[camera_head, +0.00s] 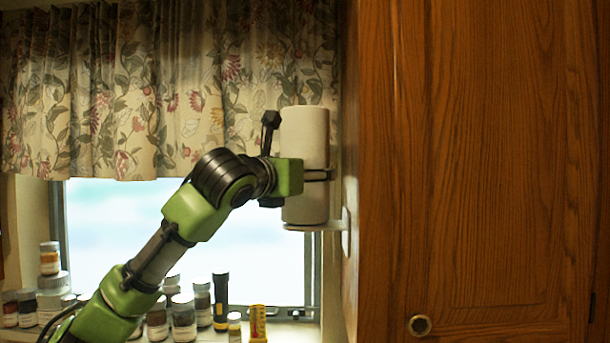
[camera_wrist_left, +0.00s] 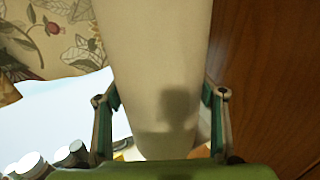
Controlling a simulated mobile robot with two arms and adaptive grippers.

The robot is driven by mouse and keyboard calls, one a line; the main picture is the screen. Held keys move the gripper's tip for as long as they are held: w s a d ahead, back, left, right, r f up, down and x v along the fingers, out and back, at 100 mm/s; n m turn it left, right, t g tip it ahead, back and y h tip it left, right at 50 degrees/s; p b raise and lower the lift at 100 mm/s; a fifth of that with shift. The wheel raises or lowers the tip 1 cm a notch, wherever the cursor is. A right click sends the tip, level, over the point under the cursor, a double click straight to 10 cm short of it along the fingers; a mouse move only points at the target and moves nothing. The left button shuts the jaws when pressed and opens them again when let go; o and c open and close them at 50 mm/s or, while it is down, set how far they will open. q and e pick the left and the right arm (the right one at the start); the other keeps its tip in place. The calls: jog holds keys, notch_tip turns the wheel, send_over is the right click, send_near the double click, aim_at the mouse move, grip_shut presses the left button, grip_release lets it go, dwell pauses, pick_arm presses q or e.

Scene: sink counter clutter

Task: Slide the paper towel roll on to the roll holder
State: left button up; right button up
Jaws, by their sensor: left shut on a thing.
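The white paper towel roll (camera_head: 304,130) stands upright beside the wooden cabinet in the head view. It fills the middle of the left wrist view (camera_wrist_left: 155,60). My left gripper (camera_head: 326,175) is shut around its lower half, with one finger on each side in the wrist view (camera_wrist_left: 163,112). The pale roll holder (camera_head: 346,232) is fixed to the cabinet's side, and its flat arm reaches under the roll. The roll's lower end appears at or just above that arm. Any post of the holder is hidden, so I cannot tell if the roll is around it. My right gripper is not in view.
The wooden cabinet (camera_head: 480,160) is close on the right of the roll. A flowered curtain (camera_head: 150,90) hangs behind. Several jars (camera_head: 183,318), a black flashlight (camera_head: 220,300) and a yellow object (camera_head: 258,323) stand on the window sill below.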

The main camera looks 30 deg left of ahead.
pick_arm(q)
jog(key=o, duration=1.2)
jog(key=shift+o, duration=0.2)
jog(key=s, duration=1.2)
jog(key=shift+d, duration=0.3)
